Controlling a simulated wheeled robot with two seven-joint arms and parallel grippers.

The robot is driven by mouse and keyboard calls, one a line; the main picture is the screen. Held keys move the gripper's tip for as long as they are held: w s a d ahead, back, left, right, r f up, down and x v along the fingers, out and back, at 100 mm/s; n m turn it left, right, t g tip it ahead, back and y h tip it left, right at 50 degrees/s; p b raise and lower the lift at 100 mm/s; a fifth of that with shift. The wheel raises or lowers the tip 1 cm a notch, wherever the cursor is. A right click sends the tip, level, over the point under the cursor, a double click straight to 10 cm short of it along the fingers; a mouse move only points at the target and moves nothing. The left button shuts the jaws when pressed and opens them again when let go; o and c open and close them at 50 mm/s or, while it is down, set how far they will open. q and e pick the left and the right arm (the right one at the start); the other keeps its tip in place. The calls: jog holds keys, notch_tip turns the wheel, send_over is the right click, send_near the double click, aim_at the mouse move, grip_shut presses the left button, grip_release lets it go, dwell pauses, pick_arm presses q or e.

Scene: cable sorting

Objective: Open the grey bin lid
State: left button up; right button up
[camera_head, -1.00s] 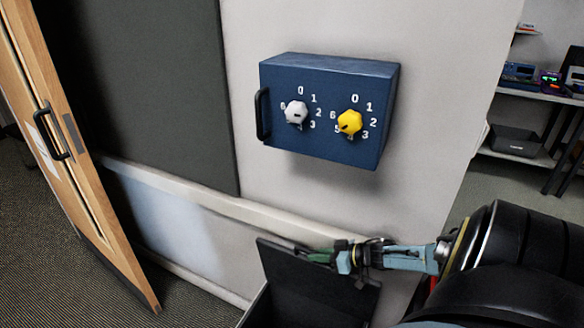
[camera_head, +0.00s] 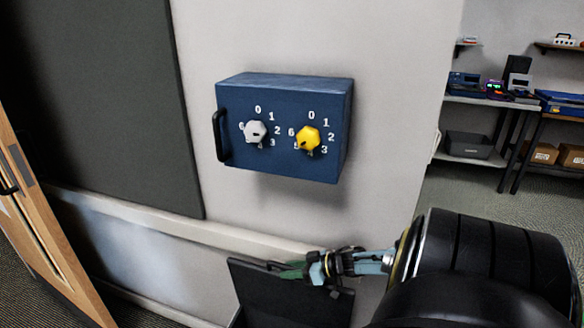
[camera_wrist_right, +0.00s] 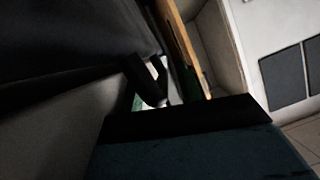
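The dark grey bin lid (camera_head: 262,298) stands raised and tilted at the bottom of the head view, near the wall. The bin's body is mostly cut off by the lower picture edge. My right gripper (camera_head: 292,271) reaches in from the right at the lid's upper edge, its greenish fingertips overlapping it. I cannot tell whether they touch or grip the lid. In the right wrist view a black finger-like part (camera_wrist_right: 148,82) shows against dark surfaces, too dim to read the finger gap. My left gripper is out of view.
A blue box (camera_head: 285,125) with a black handle, a white knob (camera_head: 255,131) and a yellow knob (camera_head: 308,139) hangs on the wall above the lid. A wooden door (camera_head: 45,245) stands at left. Shelves (camera_head: 490,101) with equipment stand at far right, with open floor before them.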

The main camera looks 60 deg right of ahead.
notch_tip(320, 180, up, 9)
jog(key=p, duration=0.5)
jog(key=shift+r, duration=0.5)
